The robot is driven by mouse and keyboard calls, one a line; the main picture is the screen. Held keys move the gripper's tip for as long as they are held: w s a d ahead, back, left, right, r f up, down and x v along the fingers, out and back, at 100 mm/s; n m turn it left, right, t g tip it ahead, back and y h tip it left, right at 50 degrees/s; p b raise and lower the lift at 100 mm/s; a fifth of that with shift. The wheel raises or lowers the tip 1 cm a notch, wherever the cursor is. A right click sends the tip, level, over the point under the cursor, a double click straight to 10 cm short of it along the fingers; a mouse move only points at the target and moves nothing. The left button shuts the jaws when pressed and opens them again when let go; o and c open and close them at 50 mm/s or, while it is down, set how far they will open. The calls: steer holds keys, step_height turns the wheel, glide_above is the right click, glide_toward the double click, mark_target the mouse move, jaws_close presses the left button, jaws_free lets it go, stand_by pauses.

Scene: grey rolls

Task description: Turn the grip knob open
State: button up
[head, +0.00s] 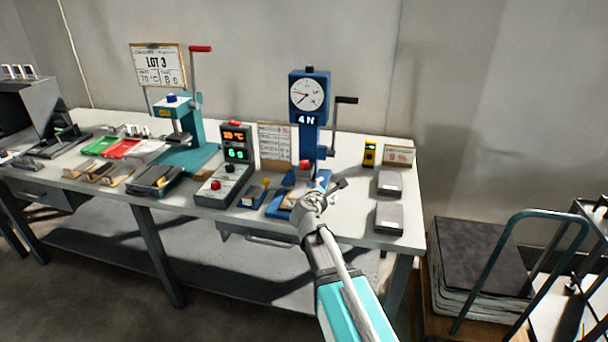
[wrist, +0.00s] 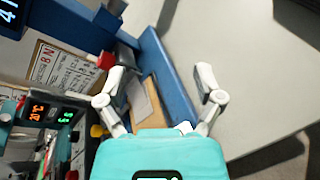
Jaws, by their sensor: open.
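The blue tester (head: 310,88) stands on the bench with a round dial, a "4 N" display and a dark side crank. A red knob (head: 305,164) sits low on its front; it also shows in the wrist view (wrist: 105,61), beside a dark grey block. I cannot tell for sure that this is the grip knob. My gripper (head: 318,196) is over the front of the tester's base, partly hiding it. In the wrist view my gripper (wrist: 162,76) has its fingers apart with nothing held. The blue base (wrist: 158,55) and a tan strip (wrist: 140,100) show between and beyond them.
Left of the tester are a control box (head: 222,184) with red and green displays and a teal press (head: 200,135). To the right lie grey trays (head: 389,217) and a yellow device (head: 370,153). A cart (head: 500,260) stands past the bench's right end.

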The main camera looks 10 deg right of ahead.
mark_target(304, 164)
steer(key=w+a+n+t+y+b, duration=0.1)
steer(key=a+n, duration=0.1)
steer(key=n, duration=0.1)
steer(key=w+a+n+t+y+b, duration=0.1)
steer(key=w+a+n+t, duration=0.1)
steer(key=n, duration=0.2)
steer(key=w+a+n+t+y+b, duration=0.1)
steer(key=w+a+n+b, duration=0.1)
steer(key=a+n, duration=0.1)
steer(key=shift+f+n, duration=0.4)
steer(key=shift+n, duration=0.1)
steer(key=shift+w+a+n+t+y, duration=0.1)
steer(key=shift+a+n+t+y, duration=0.2)
steer(key=shift+n+t+y, duration=0.1)
steer(key=shift+r, duration=0.1)
steer(key=shift+w, duration=0.15)
steer(key=x, duration=1.3)
steer(key=shift+w+d, duration=0.25)
steer(key=shift+c, duration=0.3)
steer(key=c, duration=1.1)
